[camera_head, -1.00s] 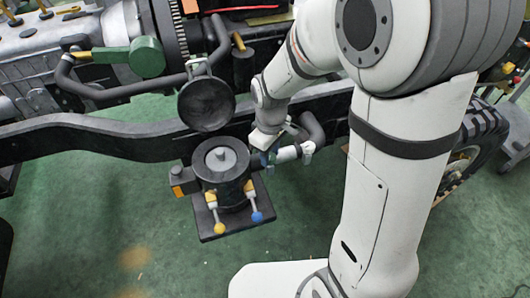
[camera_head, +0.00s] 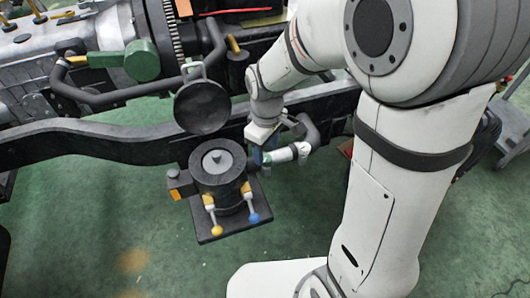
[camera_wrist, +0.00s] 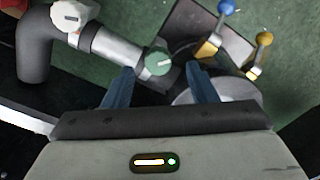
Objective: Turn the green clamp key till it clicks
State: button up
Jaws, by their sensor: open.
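The green clamp key (camera_wrist: 158,63) is a small round knob with a pale mark, on the pipe joint beside the black cylindrical housing. It shows in the wrist view just beyond and between my fingertips. My gripper (camera_wrist: 160,76) is open, with one blue finger on each side of the key's line; I cannot tell whether either touches it. In the head view my gripper (camera_head: 262,155) hangs over the pipe at the housing's right side, and the key is hidden there. The housing (camera_head: 218,164) stands upright on a dark plate.
A white knob (camera_wrist: 72,14) sits farther along the grey pipe (camera_wrist: 112,46). Blue-tipped (camera_head: 253,218) and yellow-tipped (camera_head: 217,229) levers stand at the housing's front. A round black lid (camera_head: 202,107) is raised behind it. The chassis rail (camera_head: 90,138) runs behind; green floor lies open in front.

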aim_at(267, 159)
jog(key=shift+r+p, duration=0.35)
jog(key=shift+r, duration=1.85)
